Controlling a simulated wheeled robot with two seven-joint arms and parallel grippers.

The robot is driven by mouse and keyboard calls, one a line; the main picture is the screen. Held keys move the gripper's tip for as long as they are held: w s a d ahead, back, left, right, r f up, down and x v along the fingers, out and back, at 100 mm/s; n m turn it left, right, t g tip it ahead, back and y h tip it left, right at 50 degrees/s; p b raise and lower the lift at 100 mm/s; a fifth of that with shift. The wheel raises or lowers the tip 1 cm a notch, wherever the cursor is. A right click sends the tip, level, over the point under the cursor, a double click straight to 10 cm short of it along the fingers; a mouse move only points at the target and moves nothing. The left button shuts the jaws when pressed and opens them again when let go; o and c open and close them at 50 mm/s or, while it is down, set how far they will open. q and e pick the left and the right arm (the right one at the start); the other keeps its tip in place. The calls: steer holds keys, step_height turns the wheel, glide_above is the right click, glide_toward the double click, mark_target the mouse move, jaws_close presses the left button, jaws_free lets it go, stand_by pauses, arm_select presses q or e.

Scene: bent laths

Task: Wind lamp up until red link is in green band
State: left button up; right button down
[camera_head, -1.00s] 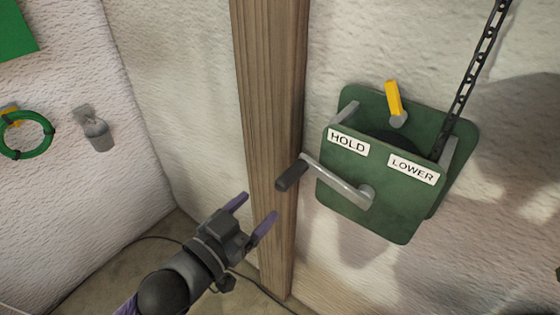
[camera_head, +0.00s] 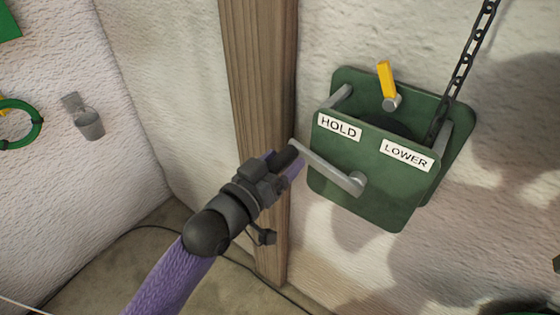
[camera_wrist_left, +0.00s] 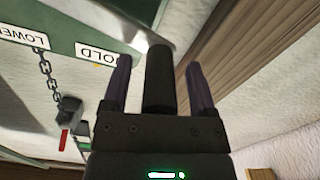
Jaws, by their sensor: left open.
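The green winch box (camera_head: 345,185) is on the wall, with HOLD and LOWER labels, a yellow lever (camera_head: 385,80) standing up and leaning slightly left, and a grey crank (camera_head: 335,172). The crank's dark grip (camera_head: 287,155) points to the lower left. My left gripper (camera_head: 284,162) is open around this grip. In the left wrist view the grip (camera_wrist_left: 158,80) stands between the two purple fingers (camera_wrist_left: 159,66), with gaps on both sides. A dark chain (camera_head: 462,70) runs up from the winch. The lamp and green band cannot be made out. My right gripper is out of view.
A wooden post (camera_head: 258,90) stands close behind my left gripper. A green ring (camera_head: 22,125) and a grey cup-like holder (camera_head: 88,122) hang on the left wall. In the wrist view, a small red piece (camera_wrist_left: 63,140) shows near the chain (camera_wrist_left: 47,75); I cannot tell what it is.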

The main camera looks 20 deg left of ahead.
arm_select(q)
jaws_close()
stand_by(1.3)
